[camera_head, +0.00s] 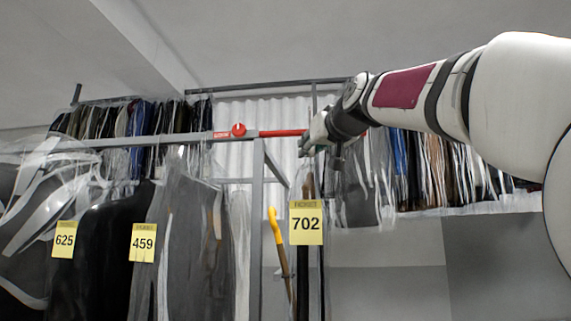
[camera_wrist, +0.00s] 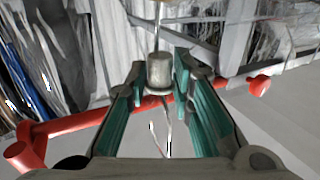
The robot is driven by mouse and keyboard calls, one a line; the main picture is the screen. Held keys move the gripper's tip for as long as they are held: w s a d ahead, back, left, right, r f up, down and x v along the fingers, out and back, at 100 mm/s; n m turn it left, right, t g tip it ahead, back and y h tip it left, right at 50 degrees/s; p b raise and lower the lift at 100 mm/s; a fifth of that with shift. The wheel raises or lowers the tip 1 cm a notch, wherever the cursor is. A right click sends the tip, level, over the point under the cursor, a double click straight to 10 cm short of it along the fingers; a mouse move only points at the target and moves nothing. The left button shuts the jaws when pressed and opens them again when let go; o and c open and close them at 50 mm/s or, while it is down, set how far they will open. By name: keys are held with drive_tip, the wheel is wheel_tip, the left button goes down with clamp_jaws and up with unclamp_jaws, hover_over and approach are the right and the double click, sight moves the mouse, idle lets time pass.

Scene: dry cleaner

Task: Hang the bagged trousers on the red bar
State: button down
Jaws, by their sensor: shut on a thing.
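My gripper (camera_head: 313,146) is at the right end of the red bar (camera_head: 282,133). In the wrist view its green fingers (camera_wrist: 159,82) are shut on a grey cylindrical piece (camera_wrist: 159,69) with a thin rod rising from it, apparently the hanger's neck. Below the gripper in the head view hangs a narrow dark item with a yellow tag 702 (camera_head: 306,223), apparently the bagged trousers (camera_head: 303,270) seen edge-on. The red bar (camera_wrist: 75,122) crosses the wrist view behind the fingers. Whether the hook touches the bar cannot be told.
A grey rail (camera_head: 120,141) on the left carries bagged garments tagged 625 (camera_head: 64,239) and 459 (camera_head: 143,243). A grey post (camera_head: 257,220) and a yellow-handled stick (camera_head: 275,230) stand left of tag 702. More bagged clothes (camera_head: 430,165) hang behind on the right.

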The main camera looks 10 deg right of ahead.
drive_tip(key=shift+w+d+r, duration=0.1)
drive_tip(key=shift+w+d, duration=0.2)
drive_tip(key=shift+w, duration=0.65)
drive_tip(key=shift+w+d, duration=0.3)
drive_tip(key=shift+w, duration=0.6)
drive_tip(key=shift+f+b, duration=1.8)
drive_tip(key=shift+b, duration=0.1)
drive_tip(key=c, duration=1.4)
unclamp_jaws()
drive_tip(key=shift+o, duration=0.4)
drive_tip(key=shift+f, duration=0.1)
drive_tip(key=s+d, duration=0.1)
drive_tip(key=s, duration=1)
drive_tip(key=shift+s+d, duration=0.25)
drive_tip(key=shift+s, duration=0.15)
